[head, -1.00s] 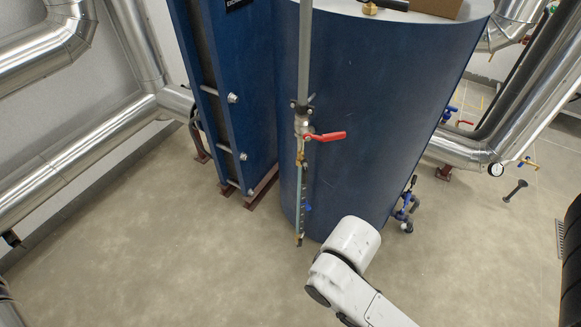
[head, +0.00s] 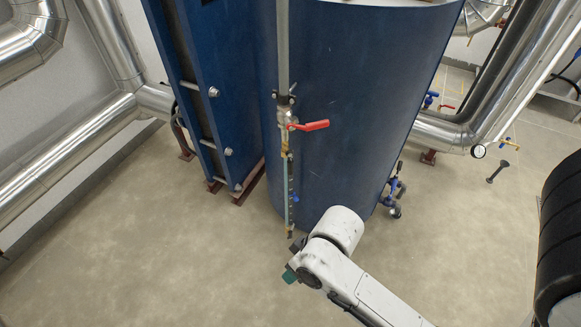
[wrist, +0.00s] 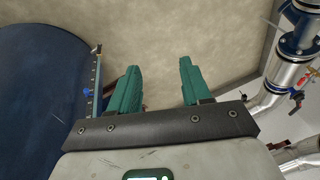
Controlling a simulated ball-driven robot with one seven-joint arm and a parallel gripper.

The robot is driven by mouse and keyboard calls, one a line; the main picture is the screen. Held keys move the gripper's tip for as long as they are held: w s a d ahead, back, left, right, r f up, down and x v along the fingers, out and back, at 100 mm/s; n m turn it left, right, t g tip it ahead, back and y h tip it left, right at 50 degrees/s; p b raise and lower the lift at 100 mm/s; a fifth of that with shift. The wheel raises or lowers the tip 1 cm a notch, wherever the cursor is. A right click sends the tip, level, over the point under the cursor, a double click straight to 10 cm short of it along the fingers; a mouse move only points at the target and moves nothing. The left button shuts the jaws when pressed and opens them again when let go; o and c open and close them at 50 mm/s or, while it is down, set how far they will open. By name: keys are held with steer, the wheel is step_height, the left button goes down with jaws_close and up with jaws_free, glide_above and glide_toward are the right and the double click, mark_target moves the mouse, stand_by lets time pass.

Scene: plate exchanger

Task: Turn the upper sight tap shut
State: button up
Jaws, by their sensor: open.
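The sight gauge (head: 290,195) is a thin upright tube on the front of the blue tank (head: 350,110). A brass fitting (head: 285,150) is at its upper end, below a valve with a red lever (head: 312,125) pointing right. Which of these is the upper sight tap, I cannot tell for sure. A small blue handle (head: 296,198) sits lower on the gauge. My gripper (wrist: 160,65) is open with nothing between its green fingers. In the wrist view the gauge (wrist: 96,78) and blue handle (wrist: 89,93) lie left of the fingers, apart from them.
A blue plate exchanger (head: 205,90) stands left of the tank. Silver pipes (head: 70,150) run along the left wall, and more pipes (head: 480,110) stand at right. A black rounded object (head: 560,240) is at the right edge. The floor (head: 130,250) in front is clear.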

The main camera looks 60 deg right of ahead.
steer(key=w+d+m+t+y+b, duration=0.1)
steer(key=w+m+t+y+b, duration=0.15)
steer(key=w+m+t, duration=1.05)
steer(key=m+g+h+b, duration=0.35)
steer(key=m+h, duration=1.25)
steer(key=m, duration=1.3)
glide_toward(291, 166)
steer(key=shift+t, duration=0.55)
steer(key=x, duration=0.3)
steer(key=p+x, duration=0.1)
steer(key=x, duration=0.3)
steer(key=f+x, duration=0.1)
steer(key=x, duration=0.2)
steer(key=shift+w+d, duration=0.15)
steer(key=shift+d, duration=0.3)
jaws_close()
